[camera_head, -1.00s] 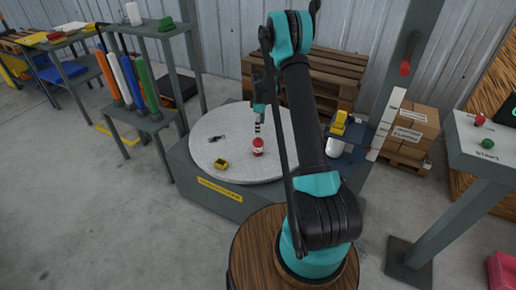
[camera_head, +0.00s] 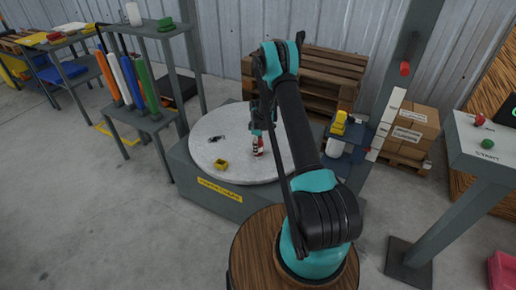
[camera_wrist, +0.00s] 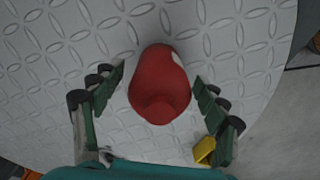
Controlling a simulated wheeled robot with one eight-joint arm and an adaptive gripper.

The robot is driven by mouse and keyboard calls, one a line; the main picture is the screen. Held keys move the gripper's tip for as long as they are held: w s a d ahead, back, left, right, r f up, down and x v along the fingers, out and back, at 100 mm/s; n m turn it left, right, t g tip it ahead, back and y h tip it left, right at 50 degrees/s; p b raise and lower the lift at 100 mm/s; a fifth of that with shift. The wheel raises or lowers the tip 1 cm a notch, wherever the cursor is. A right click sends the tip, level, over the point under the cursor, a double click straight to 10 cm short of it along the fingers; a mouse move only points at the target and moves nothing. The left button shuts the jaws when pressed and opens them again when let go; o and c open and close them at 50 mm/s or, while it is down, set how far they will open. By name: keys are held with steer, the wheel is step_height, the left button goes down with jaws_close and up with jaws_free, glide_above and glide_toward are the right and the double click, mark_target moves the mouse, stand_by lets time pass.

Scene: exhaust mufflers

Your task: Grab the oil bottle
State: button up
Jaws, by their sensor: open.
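The oil bottle (camera_head: 259,150) is small and red with a white patch, and stands on the round grey turntable (camera_head: 215,172). In the wrist view the red bottle (camera_wrist: 160,88) is seen from above, between the two fingers. My gripper (camera_head: 257,143) is down at the bottle and partly covers it in the head view. In the wrist view my gripper (camera_wrist: 159,92) is open, with one finger on each side of the bottle and a visible gap on both sides.
A yellow block (camera_head: 221,165) lies on the turntable left of the bottle; it also shows in the wrist view (camera_wrist: 204,150). A small dark item (camera_head: 216,138) lies farther back. A shelf with coloured tubes (camera_head: 130,82) stands at left, wooden pallets (camera_head: 325,75) behind.

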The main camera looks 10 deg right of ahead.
steer(key=shift+f, duration=0.75)
steer(key=c, duration=1.3)
